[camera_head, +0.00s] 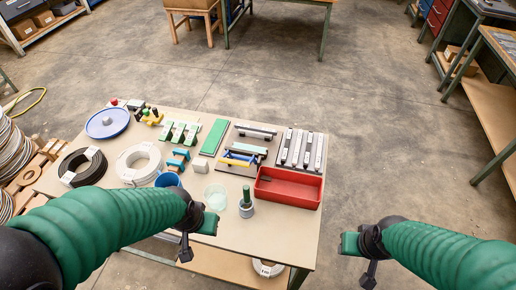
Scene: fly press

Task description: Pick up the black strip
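A small dark strip-like piece (266,178) lies in the left end of the red tray (290,202); it is too small to tell for sure that it is the black strip. My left gripper (197,238) is over the table's front part, left of and nearer than the red tray, apart from the objects. My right gripper (359,258) is over the floor, past the table's right edge. Nothing shows held in either one. The finger gaps are not clear from this angle.
The table (283,232) also holds a grey cup with a green handle (246,201), a clear bowl (215,196), a blue cup (168,180), cable coils (139,164), a green strip (214,137) and grey bars (301,149). Its front right is bare. Workbenches (487,97) stand at right.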

